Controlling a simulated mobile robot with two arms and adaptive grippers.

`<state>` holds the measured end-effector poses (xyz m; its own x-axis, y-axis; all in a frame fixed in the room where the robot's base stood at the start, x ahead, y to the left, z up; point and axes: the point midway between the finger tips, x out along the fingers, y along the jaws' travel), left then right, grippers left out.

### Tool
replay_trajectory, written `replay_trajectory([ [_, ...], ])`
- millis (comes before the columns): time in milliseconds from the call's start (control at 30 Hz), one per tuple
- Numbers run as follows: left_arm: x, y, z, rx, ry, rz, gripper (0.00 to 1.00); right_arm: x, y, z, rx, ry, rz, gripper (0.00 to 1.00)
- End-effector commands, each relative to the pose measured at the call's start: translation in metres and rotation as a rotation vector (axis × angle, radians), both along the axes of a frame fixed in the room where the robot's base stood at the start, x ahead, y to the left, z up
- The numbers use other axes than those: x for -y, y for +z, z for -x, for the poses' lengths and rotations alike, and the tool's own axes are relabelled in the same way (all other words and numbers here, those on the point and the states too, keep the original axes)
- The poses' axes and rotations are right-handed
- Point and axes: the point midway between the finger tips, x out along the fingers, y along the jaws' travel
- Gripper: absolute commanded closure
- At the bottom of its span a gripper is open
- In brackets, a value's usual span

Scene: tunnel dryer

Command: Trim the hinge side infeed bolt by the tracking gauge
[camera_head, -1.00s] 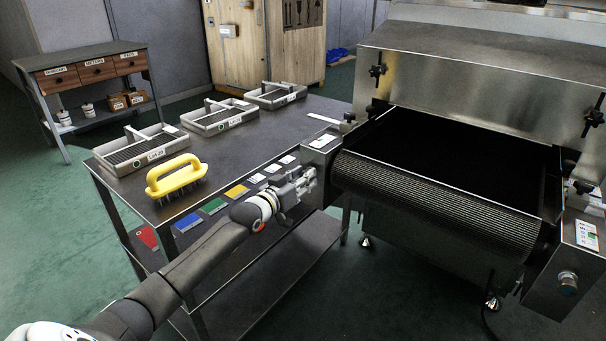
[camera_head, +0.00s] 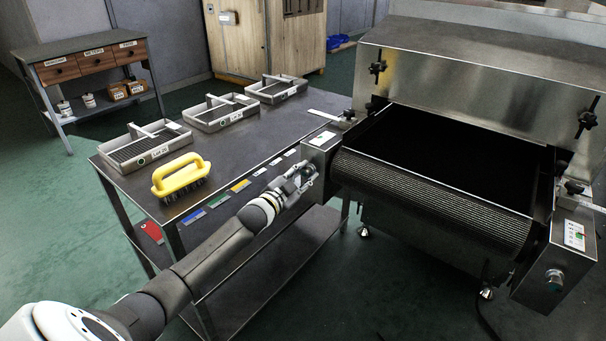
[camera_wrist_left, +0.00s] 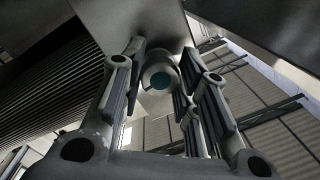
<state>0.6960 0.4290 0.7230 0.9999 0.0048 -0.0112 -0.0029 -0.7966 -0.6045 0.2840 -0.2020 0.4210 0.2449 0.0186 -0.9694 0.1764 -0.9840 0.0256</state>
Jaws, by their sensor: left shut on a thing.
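My left gripper (camera_head: 306,174) is at the front of the small metal box (camera_head: 320,150) at the left end of the dryer's infeed belt. In the left wrist view its fingers (camera_wrist_left: 163,62) are around a round metal bolt head (camera_wrist_left: 160,74) with a teal centre, and they are shut on it. The gripper hides this bolt in the head view. A similar bolt (camera_head: 554,281) with a teal centre sits on the right infeed box. Pale scale strips, perhaps tracking gauges, lie by the left (camera_head: 324,114) and right (camera_head: 582,203) belt edges; their readings are too small to tell.
A dark table (camera_head: 236,151) left of the dryer holds three wire-mesh trays, one of them here (camera_head: 146,146), a yellow-handled brush (camera_head: 180,178) and coloured cards. The ribbed belt (camera_head: 430,200) spans the infeed. A drawer bench (camera_head: 92,62) stands at the back left.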

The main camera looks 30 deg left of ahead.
Motion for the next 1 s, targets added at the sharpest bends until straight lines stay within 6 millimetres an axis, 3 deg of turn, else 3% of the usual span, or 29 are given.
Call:
replay_trajectory([
  [300,0.0003,-0.0042,0.0007,0.001,0.0,-0.099,0.95,-0.0002,-0.0061,0.0011,-0.004,0.001,0.0,0.6],
  [800,0.0002,-0.0042,0.0007,0.002,0.001,-0.112,0.95,-0.0005,-0.0073,0.0014,-0.004,0.001,0.0,0.6],
  [833,0.0002,-0.0042,0.0007,0.002,0.001,-0.112,0.67,-0.0005,-0.0071,0.0013,-0.004,0.001,0.0,0.6],
  [1000,0.0,-0.0029,0.0005,0.004,0.0,-0.112,0.49,-0.0005,-0.007,0.0011,-0.004,0.001,0.0,0.6],
])
